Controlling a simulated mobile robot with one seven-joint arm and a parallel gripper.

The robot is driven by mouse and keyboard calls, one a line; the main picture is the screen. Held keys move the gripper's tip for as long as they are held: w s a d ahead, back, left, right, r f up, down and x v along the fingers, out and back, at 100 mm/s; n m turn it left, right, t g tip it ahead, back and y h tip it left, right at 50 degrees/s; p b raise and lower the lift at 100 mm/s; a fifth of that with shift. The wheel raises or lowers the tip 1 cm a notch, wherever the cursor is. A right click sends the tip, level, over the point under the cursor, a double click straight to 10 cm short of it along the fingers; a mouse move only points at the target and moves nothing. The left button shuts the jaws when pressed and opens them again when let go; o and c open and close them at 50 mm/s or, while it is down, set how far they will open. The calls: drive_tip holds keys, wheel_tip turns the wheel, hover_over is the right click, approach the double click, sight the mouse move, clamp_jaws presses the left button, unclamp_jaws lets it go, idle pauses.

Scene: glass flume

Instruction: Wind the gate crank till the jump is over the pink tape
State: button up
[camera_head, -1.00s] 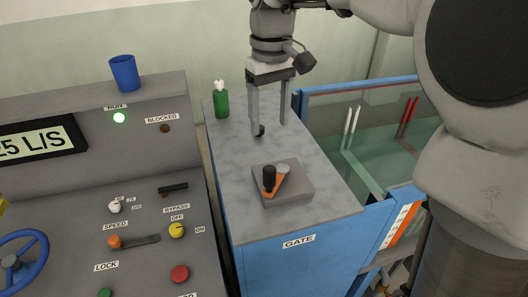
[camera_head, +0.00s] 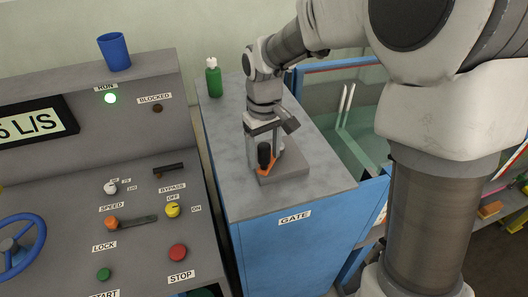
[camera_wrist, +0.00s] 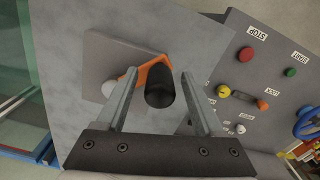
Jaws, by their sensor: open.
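The gate crank is an orange arm (camera_head: 266,170) with an upright black knob (camera_head: 264,155) on a grey block (camera_head: 292,167), on top of the blue cabinet labelled GATE (camera_head: 295,217). My gripper (camera_head: 263,158) is open and points down over the crank. In the wrist view, the black knob (camera_wrist: 160,88) stands between my two spread fingers (camera_wrist: 159,86), with visible gaps on both sides. The glass flume (camera_head: 350,130) is behind my arm at the right, mostly hidden. I cannot make out the pink tape or the jump.
A green bottle (camera_head: 213,78) stands at the back of the cabinet top. The front of the cabinet top is clear.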

clamp_jaws()
idle(0.3)
idle(1.1)
